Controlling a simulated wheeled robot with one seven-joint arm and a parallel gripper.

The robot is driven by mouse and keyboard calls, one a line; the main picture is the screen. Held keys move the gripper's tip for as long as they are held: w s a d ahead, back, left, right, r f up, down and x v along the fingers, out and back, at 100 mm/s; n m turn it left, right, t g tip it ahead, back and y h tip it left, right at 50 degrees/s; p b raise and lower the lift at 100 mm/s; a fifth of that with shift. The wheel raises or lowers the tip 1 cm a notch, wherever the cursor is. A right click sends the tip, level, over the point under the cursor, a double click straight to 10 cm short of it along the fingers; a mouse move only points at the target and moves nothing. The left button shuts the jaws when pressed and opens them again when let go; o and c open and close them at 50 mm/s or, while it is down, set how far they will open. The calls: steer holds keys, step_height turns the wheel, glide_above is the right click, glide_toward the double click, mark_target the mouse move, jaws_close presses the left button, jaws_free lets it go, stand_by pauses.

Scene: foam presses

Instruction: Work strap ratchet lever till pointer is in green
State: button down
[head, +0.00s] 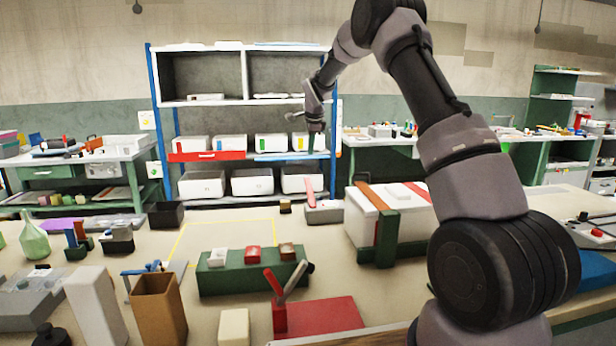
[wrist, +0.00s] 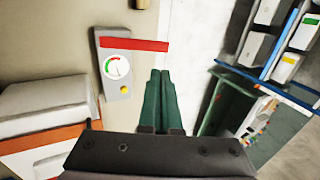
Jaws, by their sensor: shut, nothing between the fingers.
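The strap ratchet is a grey box (head: 325,212) on the table, left of a white strapped case (head: 365,222). Its red lever (head: 310,190) stands up from it in the head view. In the wrist view the grey box (wrist: 125,83) carries a round white dial (wrist: 114,68) with green and red on its rim and a yellow button. The red lever (wrist: 140,45) lies across its top end. The dial's pointer is too small to read surely. My gripper (head: 315,143) is shut and empty, above and behind the ratchet.
A green block with small boxes (head: 225,282), a red lever press (head: 320,318) and a brown bin (head: 160,305) stand at the front. A shelf with white bins (head: 250,182) stands behind. A yellow-outlined table area (head: 225,240) is mostly clear.

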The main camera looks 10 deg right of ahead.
stand_by(0.3)
glide_toward(307, 178)
steer(key=f, duration=0.2)
steer(key=w+f, duration=0.1)
steer(key=f, duration=0.2)
steer(key=shift+f, duration=0.15)
steer(key=shift+x, duration=0.85)
steer(key=shift+w+f, duration=0.1)
steer(key=shift+w, duration=0.05)
steer(key=shift+x, duration=2.4)
steer(key=shift+w, duration=0.15)
steer(key=shift+r, duration=1)
